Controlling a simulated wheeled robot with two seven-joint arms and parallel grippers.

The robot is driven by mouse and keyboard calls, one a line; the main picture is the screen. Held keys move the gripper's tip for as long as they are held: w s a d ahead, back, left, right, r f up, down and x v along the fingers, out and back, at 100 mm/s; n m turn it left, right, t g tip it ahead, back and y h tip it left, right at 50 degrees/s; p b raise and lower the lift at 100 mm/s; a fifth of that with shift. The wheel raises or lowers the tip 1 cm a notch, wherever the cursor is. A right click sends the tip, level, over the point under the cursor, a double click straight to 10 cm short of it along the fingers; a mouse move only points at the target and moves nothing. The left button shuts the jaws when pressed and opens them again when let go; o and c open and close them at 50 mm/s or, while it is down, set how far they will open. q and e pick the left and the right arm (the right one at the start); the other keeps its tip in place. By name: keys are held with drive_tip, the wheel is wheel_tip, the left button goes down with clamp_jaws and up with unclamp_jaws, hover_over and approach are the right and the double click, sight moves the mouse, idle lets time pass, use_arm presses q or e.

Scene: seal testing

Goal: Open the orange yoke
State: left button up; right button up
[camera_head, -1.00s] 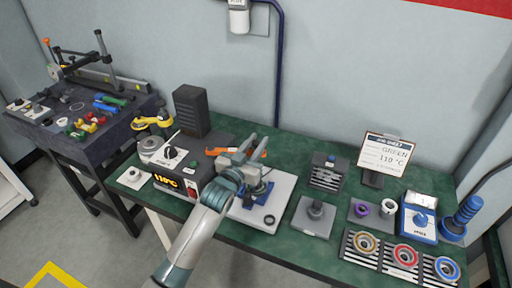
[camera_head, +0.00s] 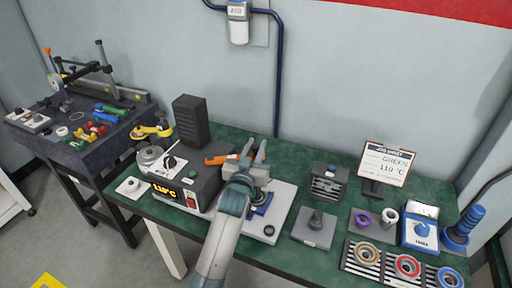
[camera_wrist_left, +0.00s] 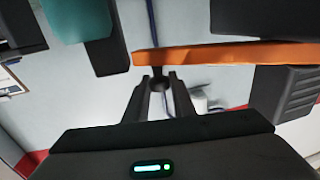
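The orange yoke (camera_head: 219,159) is a bar beyond the heater unit, above the back left of the white plate (camera_head: 282,208). My left arm hides part of the station below it. In the left wrist view the yoke (camera_wrist_left: 235,54) crosses above my fingertips as a long orange bar, its end near a small dark round part. My left gripper (camera_head: 255,148) is just right of the visible orange part in the head view. In the left wrist view its two fingers (camera_wrist_left: 163,88) stand apart, with nothing clearly held between them. My right gripper is not in view.
The heater unit (camera_head: 193,180) showing 110°C stands left of my arm, with a black tower (camera_head: 190,119) behind it. Right are a grey block (camera_head: 328,182), the job sheet (camera_head: 385,163), a blue device (camera_head: 420,230) and ring racks (camera_head: 385,262). A dark side table (camera_head: 75,147) stands left.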

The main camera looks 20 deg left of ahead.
use_arm(q)
drive_tip(key=o, duration=0.4)
drive_tip(key=shift+r, duration=0.1)
drive_tip(key=shift+o, duration=0.2)
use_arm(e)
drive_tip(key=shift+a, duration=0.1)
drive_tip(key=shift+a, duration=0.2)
